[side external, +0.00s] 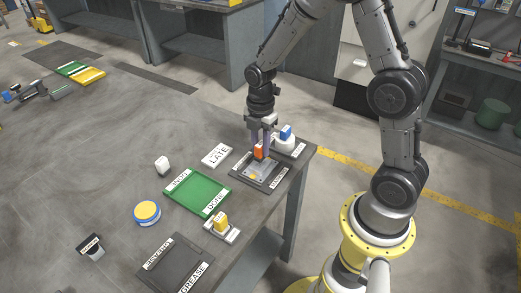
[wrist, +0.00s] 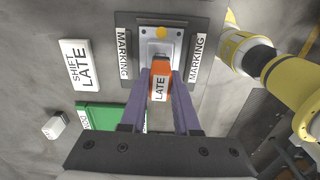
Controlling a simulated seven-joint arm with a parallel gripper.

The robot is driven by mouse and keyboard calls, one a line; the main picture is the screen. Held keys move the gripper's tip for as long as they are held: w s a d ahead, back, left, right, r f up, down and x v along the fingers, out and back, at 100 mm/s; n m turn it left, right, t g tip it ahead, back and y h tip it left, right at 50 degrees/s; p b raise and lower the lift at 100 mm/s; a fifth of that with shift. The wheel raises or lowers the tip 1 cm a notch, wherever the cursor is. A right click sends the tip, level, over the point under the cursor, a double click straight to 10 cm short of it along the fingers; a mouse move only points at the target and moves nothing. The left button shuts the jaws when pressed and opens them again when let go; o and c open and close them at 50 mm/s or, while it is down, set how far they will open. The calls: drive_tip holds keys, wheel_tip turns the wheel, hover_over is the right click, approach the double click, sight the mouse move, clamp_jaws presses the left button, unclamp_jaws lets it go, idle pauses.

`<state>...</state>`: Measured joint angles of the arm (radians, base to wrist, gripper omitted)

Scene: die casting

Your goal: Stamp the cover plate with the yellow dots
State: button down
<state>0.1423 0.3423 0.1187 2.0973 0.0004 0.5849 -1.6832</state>
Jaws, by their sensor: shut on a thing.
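My gripper (side external: 260,152) is shut on an orange stamp (wrist: 160,77) whose label reads LATE. The stamp is also visible in the side view (side external: 258,153). It is upright, over one end of the grey cover plate (wrist: 150,48); I cannot tell whether it touches. The plate lies on the dark mat marked MARKING (wrist: 191,27) and shows a yellow dot (wrist: 161,31) at its far end in the wrist view. The plate's part under the stamp is hidden. A white card reading SHIFT LATE (wrist: 79,64) lies beside the mat.
A blue-topped stamp (side external: 286,133) stands behind the mat and a yellow one (side external: 220,219) sits in a holder nearer the front.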

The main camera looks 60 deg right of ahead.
drive_tip(key=shift+r, duration=2.35)
